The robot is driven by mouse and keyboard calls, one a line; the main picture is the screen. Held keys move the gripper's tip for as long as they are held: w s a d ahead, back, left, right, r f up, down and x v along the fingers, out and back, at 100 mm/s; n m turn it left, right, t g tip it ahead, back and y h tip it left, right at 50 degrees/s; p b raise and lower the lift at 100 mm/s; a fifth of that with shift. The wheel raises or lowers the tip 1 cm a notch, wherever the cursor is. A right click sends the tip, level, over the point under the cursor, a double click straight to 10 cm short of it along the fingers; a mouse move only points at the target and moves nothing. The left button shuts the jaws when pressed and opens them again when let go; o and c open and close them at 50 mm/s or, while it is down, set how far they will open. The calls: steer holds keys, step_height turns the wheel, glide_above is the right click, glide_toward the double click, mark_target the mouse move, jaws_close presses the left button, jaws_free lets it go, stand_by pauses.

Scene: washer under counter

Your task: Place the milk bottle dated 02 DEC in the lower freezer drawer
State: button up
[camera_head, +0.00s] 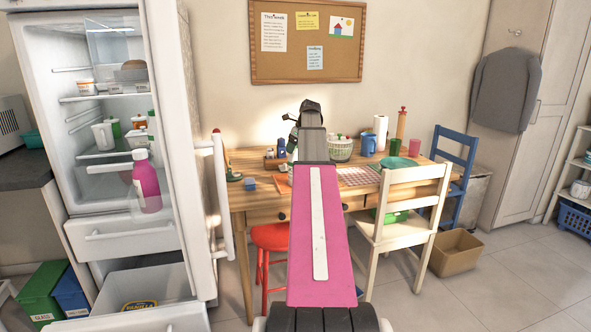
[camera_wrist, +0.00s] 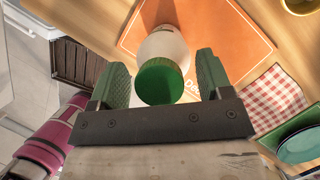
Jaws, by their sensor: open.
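A white milk bottle (camera_wrist: 165,45) with a green cap stands on an orange mat (camera_wrist: 222,30) on the table in the wrist view. Its date is not visible. My gripper (camera_wrist: 162,62) is open, with one green-padded finger on each side of the cap; I cannot tell whether either finger touches it. In the head view, my gripper (camera_head: 311,112) is over the table, and my arm hides most of the area below it. The lower freezer drawer (camera_head: 130,318) is pulled out at the bottom left, with a vanilla tub (camera_head: 140,305) inside.
The fridge (camera_head: 165,80) stands open, with a magenta bottle (camera_head: 148,185) inside. Its open door (camera_head: 215,190) stands between the drawer and the table (camera_head: 245,200). A red stool (camera_head: 270,238) and a white chair (camera_head: 405,210) stand at the table's front.

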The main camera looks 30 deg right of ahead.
jaws_close()
steer(key=shift+r, duration=0.15)
